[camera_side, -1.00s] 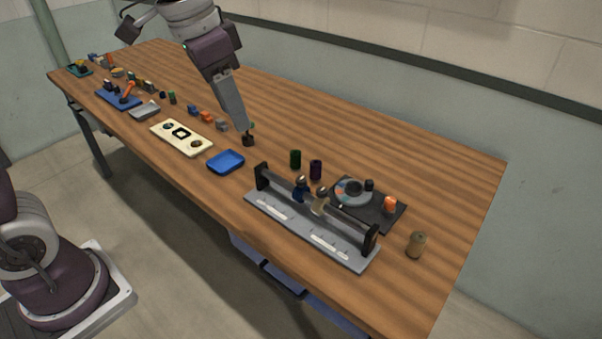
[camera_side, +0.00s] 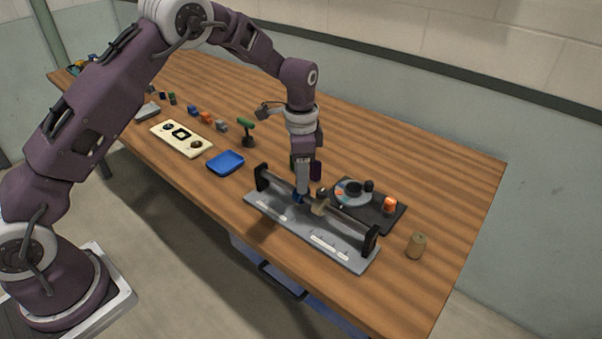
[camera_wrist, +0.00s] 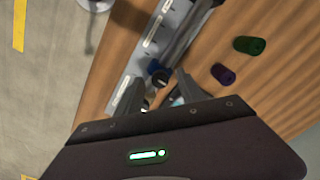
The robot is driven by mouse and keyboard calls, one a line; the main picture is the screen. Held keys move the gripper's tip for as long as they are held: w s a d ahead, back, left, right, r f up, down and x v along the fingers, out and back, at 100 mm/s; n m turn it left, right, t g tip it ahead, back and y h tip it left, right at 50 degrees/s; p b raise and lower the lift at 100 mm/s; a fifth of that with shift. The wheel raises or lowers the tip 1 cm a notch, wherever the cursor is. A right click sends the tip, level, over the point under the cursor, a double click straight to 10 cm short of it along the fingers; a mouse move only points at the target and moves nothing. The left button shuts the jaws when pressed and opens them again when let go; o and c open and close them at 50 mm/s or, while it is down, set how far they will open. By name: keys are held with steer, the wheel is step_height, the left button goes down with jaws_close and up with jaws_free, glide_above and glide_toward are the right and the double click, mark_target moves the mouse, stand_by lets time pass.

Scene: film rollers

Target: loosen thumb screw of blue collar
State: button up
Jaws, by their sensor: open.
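The blue collar (camera_side: 298,198) sits on a dark shaft held between two black end supports over a grey base plate (camera_side: 352,258). My gripper (camera_side: 302,194) is down at the collar and hides much of it in the side view. In the wrist view the blue collar (camera_wrist: 154,67) shows just beyond the fingertips, with its dark, round-headed thumb screw (camera_wrist: 161,78) facing the camera. My gripper (camera_wrist: 158,76) is open, with one finger on each side of the screw head. Whether either finger touches it I cannot tell.
A tan collar (camera_side: 319,207) is close to the right on the same shaft. Behind stand a purple roller (camera_side: 316,170) and a dark tray (camera_side: 385,221) with a grey disc and orange piece. A blue tray (camera_side: 225,162) is left; a tan roller (camera_side: 416,245) is right.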

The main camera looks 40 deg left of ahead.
jaws_close()
steer(key=shift+n, duration=0.3)
steer(key=n, duration=0.4)
steer(key=shift+r+n, duration=0.1)
steer(key=shift+n, duration=0.2)
steer(key=n, duration=0.9)
steer(key=shift+n, duration=2)
